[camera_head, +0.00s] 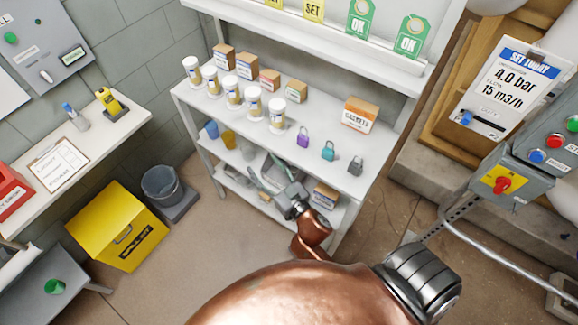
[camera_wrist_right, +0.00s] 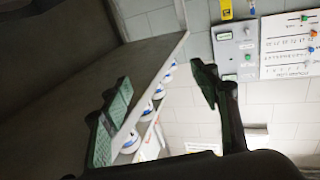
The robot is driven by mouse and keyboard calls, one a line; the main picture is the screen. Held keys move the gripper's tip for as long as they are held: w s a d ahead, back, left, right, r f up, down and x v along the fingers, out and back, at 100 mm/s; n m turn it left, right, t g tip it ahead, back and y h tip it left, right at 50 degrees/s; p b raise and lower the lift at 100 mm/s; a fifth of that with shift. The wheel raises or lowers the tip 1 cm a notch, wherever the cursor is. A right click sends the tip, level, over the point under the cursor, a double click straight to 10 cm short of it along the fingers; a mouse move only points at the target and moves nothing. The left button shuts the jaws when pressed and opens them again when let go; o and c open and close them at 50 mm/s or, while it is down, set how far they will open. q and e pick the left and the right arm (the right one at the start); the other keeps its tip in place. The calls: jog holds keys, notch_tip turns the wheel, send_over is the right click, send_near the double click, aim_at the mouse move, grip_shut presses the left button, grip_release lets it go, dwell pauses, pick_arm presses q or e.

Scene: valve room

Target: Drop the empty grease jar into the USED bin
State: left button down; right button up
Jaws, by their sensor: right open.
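Several white grease jars (camera_head: 232,93) with blue and yellow labels stand upright in a row on the upper shelf board in the head view. I cannot tell which one is empty. White round jars (camera_wrist_right: 147,111) also show along a shelf edge in the right wrist view. My right gripper (camera_head: 268,180) is open and empty, in front of the lower shelf in the picture and apart from the jars. Its two fingers (camera_wrist_right: 160,105) stand wide apart in the wrist view. No bin with a readable USED label shows. My left gripper is not in view.
Cardboard boxes (camera_head: 247,66) and small padlocks (camera_head: 328,151) share the jars' shelf (camera_head: 340,180). A yellow box (camera_head: 118,226) and a grey bucket (camera_head: 164,187) stand on the floor at left. A grey control box (camera_head: 538,160) stands at right.

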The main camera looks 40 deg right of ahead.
pick_arm(q)
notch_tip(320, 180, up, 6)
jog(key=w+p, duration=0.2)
jog(key=p, duration=0.3)
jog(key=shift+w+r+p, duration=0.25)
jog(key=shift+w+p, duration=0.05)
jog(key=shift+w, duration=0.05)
pick_arm(e)
jog(key=s+a+r, duration=0.2)
jog(key=a+r, duration=0.5)
jog(key=shift+s+r, duration=0.15)
jog(key=shift+r, duration=0.25)
jog(key=shift+d, duration=0.1)
